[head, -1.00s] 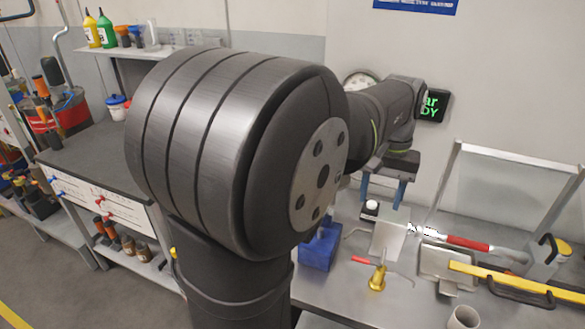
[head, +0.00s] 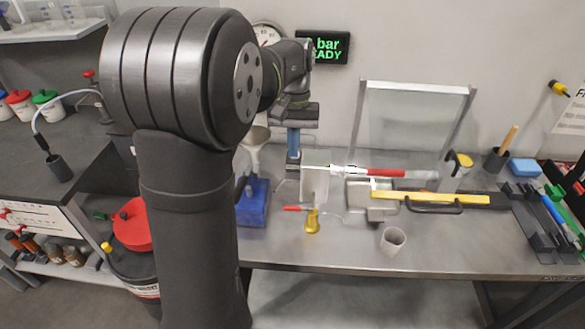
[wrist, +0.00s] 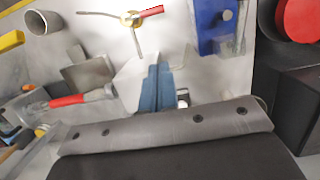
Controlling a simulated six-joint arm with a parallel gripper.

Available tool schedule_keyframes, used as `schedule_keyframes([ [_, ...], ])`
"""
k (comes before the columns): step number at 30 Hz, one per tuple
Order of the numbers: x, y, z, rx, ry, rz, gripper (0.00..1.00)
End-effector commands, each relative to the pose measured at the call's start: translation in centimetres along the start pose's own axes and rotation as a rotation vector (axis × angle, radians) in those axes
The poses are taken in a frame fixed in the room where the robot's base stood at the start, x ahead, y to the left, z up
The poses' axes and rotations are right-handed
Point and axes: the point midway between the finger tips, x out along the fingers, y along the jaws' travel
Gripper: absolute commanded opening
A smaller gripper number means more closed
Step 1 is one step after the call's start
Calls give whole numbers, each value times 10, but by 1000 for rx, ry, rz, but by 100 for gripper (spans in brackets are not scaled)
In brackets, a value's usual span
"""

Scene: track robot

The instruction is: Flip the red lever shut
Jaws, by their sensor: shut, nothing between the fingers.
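A small brass valve (head: 312,222) stands on the grey bench, and its red lever (head: 292,208) sticks out to the left. In the wrist view the brass valve (wrist: 131,19) is at the top, with the red lever (wrist: 151,11) pointing right. My gripper (head: 293,155) has blue fingers and is behind the valve, beside an upright pale metal plate (head: 316,185). In the wrist view my gripper (wrist: 158,68) has its fingers together, empty, pointing toward the valve but apart from it. The pale plate (wrist: 130,82) shows beside the fingers, partly hidden by them.
A blue box (head: 253,205) stands left of the valve. A red-handled tool (head: 385,172), a yellow bar (head: 430,198) and a pale cup (head: 393,240) are to its right. A clear panel in a frame (head: 410,125) stands behind. Bare bench lies in front of the valve.

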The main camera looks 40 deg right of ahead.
Motion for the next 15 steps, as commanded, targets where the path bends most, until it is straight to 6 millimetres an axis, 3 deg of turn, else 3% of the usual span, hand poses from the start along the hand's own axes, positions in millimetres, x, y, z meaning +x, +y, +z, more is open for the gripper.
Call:
schedule_keyframes([
  [13, 92, 0, 1, 0, -5, -1, 0],
  [15, 99, 0, 9, 1, -2, 0, 0],
])
